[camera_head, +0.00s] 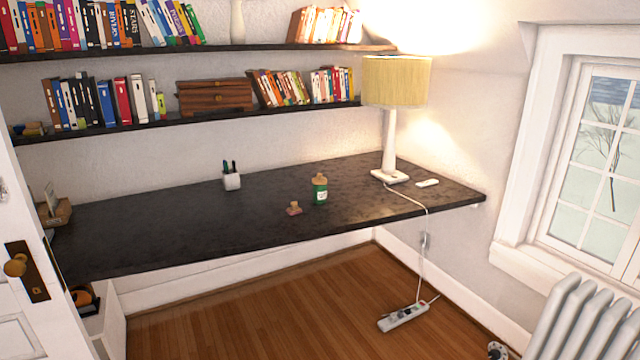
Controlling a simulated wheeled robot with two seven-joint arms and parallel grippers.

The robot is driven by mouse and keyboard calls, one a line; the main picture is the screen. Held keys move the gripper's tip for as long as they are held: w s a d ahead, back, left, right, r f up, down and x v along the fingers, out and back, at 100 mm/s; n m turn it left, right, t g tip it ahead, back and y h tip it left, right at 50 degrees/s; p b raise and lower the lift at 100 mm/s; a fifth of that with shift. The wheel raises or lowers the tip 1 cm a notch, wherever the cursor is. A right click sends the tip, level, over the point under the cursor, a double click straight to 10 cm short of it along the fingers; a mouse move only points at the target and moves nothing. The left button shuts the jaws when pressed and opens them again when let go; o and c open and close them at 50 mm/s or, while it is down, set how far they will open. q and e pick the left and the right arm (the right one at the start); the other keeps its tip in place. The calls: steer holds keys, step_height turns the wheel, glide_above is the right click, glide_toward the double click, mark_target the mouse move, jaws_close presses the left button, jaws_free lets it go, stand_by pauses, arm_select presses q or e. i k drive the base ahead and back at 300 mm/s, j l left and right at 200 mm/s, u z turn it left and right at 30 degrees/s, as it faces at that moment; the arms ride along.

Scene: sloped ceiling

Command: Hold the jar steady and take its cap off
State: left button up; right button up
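A small green jar (320,190) with a pale label stands upright on the dark desk (150,232), right of its middle. Its top is tan; at this size I cannot tell whether that is a cap or a bare neck. A small pinkish-brown object (294,209) lies on the desk just left of the jar and nearer the front edge, apart from it. It may be a cap, but it is too small to be sure. Neither of my grippers is in view, and nothing touches the jar.
A lamp (390,140) stands right of the jar, its cord hanging to a power strip (403,317) on the floor. A pen cup (231,180) stands to the left. Bookshelves hang above. A radiator (585,325) is at lower right. The desk's front middle is clear.

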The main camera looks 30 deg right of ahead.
mark_target(319, 180)
steer(key=i+l+u, duration=0.1)
steer(key=i+l, duration=0.2)
steer(key=l, duration=0.3)
steer(key=i+l+u, duration=0.1)
steer(key=i+l, duration=0.15)
steer(key=l, duration=0.4)
steer(key=i+l+u, duration=0.1)
steer(key=i+l, duration=0.15)
steer(key=l, duration=0.4)
steer(key=i+l+u, duration=0.1)
steer(key=l, duration=0.55)
steer(key=i+l, duration=0.3)
steer(key=l, duration=0.4)
steer(key=i+l+u, duration=0.15)
steer(key=l, duration=0.55)
steer(key=i+l+u, duration=0.1)
steer(key=l, duration=0.6)
steer(key=i+l+u, duration=0.1)
steer(key=l, duration=0.6)
steer(key=i, duration=0.1)
